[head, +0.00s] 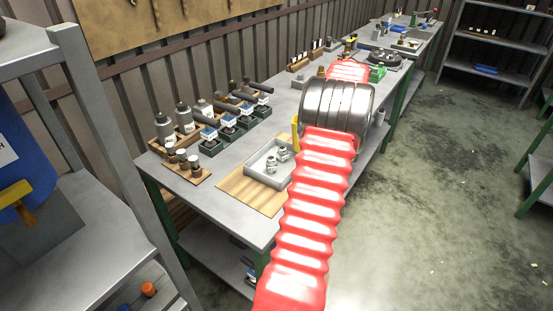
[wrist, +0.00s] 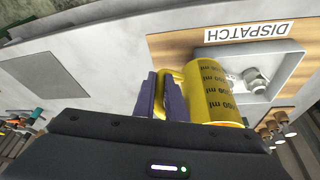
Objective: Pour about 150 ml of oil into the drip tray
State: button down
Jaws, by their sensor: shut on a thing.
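A yellow measuring jug (wrist: 212,92) with black ml markings is in the wrist view. The purple fingers of my gripper (wrist: 163,94) are shut on its handle. In the head view only a thin yellow strip of the jug (head: 295,133) shows beside my red arm; my gripper is hidden there. Below the jug is a light grey shallow tray (head: 252,164) holding metal fittings (head: 277,158); the jug partly covers it in the wrist view (wrist: 292,53). I cannot tell whether this is the drip tray. The jug's inside is hidden, and no oil or stream shows.
The grey tray sits on a wooden board (head: 235,189) with a DISPATCH label (wrist: 247,31). To its left are small brown-capped jars (head: 182,158), grey bottles (head: 183,116) and dark green-based fixtures (head: 228,124). A shelf (head: 85,240) stands close at left. The bench's front left corner is clear.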

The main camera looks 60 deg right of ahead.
jog(key=shift+w+a+r+n+g+h+p, duration=0.2)
jog(key=shift+w+a+r+g+h, duration=0.4)
jog(key=shift+r+h, duration=0.25)
jog(key=shift+w+a+r+n+g+h+p, duration=0.1)
jog(key=shift+w+a+r+n+g+h, duration=0.1)
jog(key=shift+w+a+r+g+h, duration=0.5)
jog(key=shift+w+a+r+n+g+h+p, duration=0.2)
jog(key=shift+w+a+r+g+h, duration=0.15)
jog(key=shift+a+r+h, duration=0.45)
jog(key=shift+r, duration=0.3)
jog(key=shift+w+a+r+g+h+p, duration=0.4)
jog(key=shift+g+h+p, duration=0.35)
jog(key=shift+p, duration=0.4)
jog(key=shift+w+a+r+n+h+p, duration=0.2)
jog(key=shift+a+n+h+p, duration=0.25)
jog(key=shift+p, duration=1.55)
jog(key=shift+w+a+g+h, duration=0.15)
jog(key=shift+w+g+h, duration=0.1)
jog(key=shift+g+h, duration=0.2)
dwell(1.8)
